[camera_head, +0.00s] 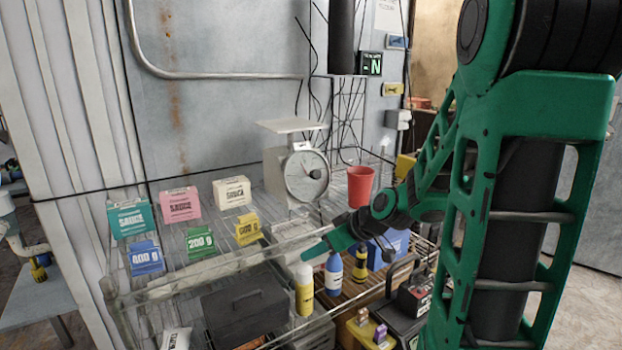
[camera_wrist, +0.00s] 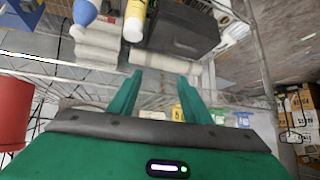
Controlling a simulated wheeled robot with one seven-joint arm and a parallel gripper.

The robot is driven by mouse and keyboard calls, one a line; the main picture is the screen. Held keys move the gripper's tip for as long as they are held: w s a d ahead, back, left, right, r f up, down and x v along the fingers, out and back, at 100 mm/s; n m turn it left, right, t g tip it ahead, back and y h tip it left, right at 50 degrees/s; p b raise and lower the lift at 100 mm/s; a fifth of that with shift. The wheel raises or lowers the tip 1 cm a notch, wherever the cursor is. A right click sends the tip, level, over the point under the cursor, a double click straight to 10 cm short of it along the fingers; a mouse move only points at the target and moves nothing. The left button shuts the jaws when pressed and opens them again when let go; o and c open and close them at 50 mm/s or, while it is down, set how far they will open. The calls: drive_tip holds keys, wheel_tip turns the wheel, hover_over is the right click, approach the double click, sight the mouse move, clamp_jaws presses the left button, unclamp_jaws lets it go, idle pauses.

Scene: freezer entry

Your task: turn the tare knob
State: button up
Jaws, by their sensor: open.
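A grey dial scale (camera_head: 277,178) with a flat pan (camera_head: 291,125) on top stands at the back of the wire shelf. Its round white dial (camera_head: 306,174) faces forward. I cannot make out the tare knob clearly at this size. My gripper (camera_head: 312,252) is in front of and below the dial, apart from the scale, near the shelf's front edge. In the wrist view its two green fingers (camera_wrist: 161,78) are spread with nothing between them. The scale is not clearly visible in the wrist view.
A red cup (camera_head: 361,185) stands right of the scale and shows at left in the wrist view (camera_wrist: 15,112). Sauce boxes (camera_head: 181,204) and weight tags (camera_head: 201,241) stand to the left. Bottles (camera_head: 304,290) and a dark case (camera_head: 245,307) sit on the lower shelf.

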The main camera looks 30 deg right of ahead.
drive_tip(key=w+d+r+t, duration=0.2)
drive_tip(key=w+r+t, duration=0.2)
drive_tip(key=w, duration=0.2)
drive_tip(key=m+t+h, duration=0.3)
drive_tip(key=t, duration=0.2)
approach(318, 176)
drive_tip(key=w, duration=1.1)
drive_tip(key=shift+w, duration=0.1)
drive_tip(key=shift+c, duration=0.4)
drive_tip(key=c, duration=1)
drive_tip(key=shift+a, duration=0.35)
drive_tip(key=shift+d+m, duration=0.3)
